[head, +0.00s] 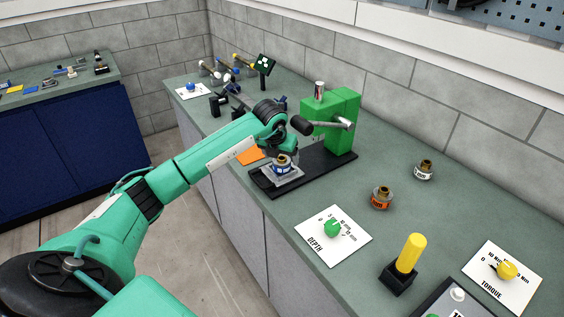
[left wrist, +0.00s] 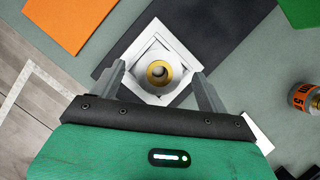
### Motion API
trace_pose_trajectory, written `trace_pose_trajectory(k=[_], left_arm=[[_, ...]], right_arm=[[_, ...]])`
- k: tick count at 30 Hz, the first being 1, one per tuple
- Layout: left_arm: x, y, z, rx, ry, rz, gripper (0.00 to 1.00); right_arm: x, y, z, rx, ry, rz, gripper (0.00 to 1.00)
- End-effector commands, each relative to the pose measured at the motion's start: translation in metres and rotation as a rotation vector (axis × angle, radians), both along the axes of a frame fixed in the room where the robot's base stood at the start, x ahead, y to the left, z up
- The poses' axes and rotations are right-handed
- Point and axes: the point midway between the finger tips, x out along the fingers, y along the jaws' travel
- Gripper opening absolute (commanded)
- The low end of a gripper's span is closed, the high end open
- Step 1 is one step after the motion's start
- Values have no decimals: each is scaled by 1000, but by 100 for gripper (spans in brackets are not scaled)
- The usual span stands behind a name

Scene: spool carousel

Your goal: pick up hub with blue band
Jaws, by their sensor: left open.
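The hub with blue band (head: 281,168) stands upright on a pale square plate (head: 291,179) on the black base of the green press. In the left wrist view I look down on the hub's brass top (left wrist: 159,73). My left gripper (left wrist: 160,80) is open, its two fingers on either side of the hub with a gap to each. In the head view my left gripper (head: 284,150) is just above and around the hub and partly hides it. My right gripper is not in view.
The green press (head: 337,122) rises beside the hub. A hub with an orange band (head: 381,198) and one with a white band (head: 424,170) stand to the right. A DEPTH dial card (head: 333,236) and a yellow handle (head: 409,253) are nearer. An orange sheet (left wrist: 73,22) lies left.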

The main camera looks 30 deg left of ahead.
Motion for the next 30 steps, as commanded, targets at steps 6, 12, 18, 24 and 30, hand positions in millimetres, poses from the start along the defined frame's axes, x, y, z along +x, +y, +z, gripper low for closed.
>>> trace_pose_trajectory(k=[6,12,18,24,30], left_arm=[[8,2,-18,-1,0,0,77],[8,2,-19,0,-1,0,77],[8,2,-19,0,-1,0,40],[8,2,-17,0,-4,0,1],[9,2,-17,0,-4,0,1]], right_arm=[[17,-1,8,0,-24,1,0],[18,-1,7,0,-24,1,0],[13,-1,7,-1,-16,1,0],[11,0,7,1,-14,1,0],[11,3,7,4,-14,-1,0]])
